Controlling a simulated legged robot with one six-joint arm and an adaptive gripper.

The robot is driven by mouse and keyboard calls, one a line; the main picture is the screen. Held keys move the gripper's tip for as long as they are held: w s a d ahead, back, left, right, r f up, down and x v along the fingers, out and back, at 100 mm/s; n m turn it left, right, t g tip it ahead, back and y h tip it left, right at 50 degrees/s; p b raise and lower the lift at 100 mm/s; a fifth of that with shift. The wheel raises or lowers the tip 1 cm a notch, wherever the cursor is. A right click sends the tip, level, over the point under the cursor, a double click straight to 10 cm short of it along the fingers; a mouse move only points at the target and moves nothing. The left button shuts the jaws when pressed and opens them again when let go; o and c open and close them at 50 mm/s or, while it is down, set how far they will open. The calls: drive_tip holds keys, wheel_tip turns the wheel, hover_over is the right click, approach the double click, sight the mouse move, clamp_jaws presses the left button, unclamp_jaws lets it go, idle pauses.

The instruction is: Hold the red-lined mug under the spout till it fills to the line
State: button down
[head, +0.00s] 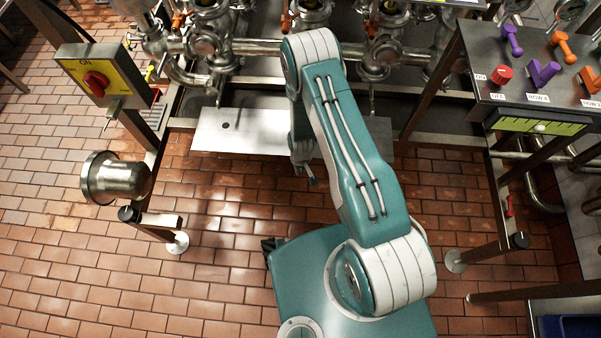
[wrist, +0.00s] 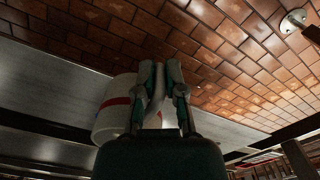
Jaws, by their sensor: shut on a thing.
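The mug (wrist: 112,118) shows in the wrist view as a white round body with a red line around it and a bit of blue. It sits just left of my gripper's fingers (wrist: 163,72), partly hidden by them. My gripper is shut on the mug, and white material shows between the fingers. In the head view my gripper (head: 306,172) hangs near the right part of the metal plate; my arm hides the mug there. A thin spout (head: 372,98) hangs from the pipework right of my arm, and another spout (head: 219,92) hangs to the left. I see no water.
A metal plate (head: 225,131) lies below the pipes. A yellow panel with a red knob (head: 96,82) and a steel pot (head: 116,178) are at left. A grey board with coloured handles (head: 541,72) is at right. Tiled floor is open at left.

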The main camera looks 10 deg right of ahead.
drive_tip(key=shift+w+d, duration=0.35)
drive_tip(key=shift+w, duration=0.6)
drive_tip(key=shift+w+d, duration=0.35)
drive_tip(key=shift+w, duration=0.65)
drive_tip(key=shift+w+d, duration=0.35)
drive_tip(key=shift+w, duration=0.6)
drive_tip(key=shift+w+d+f, duration=0.1)
drive_tip(key=shift+w+d, duration=0.25)
drive_tip(key=shift+w, duration=0.75)
drive_tip(key=shift+w+d+f, duration=0.1)
drive_tip(key=shift+w+d, duration=0.25)
drive_tip(key=shift+w, duration=0.75)
drive_tip(key=shift+w+d, duration=0.35)
drive_tip(key=shift+w, duration=0.75)
idle(1.8)
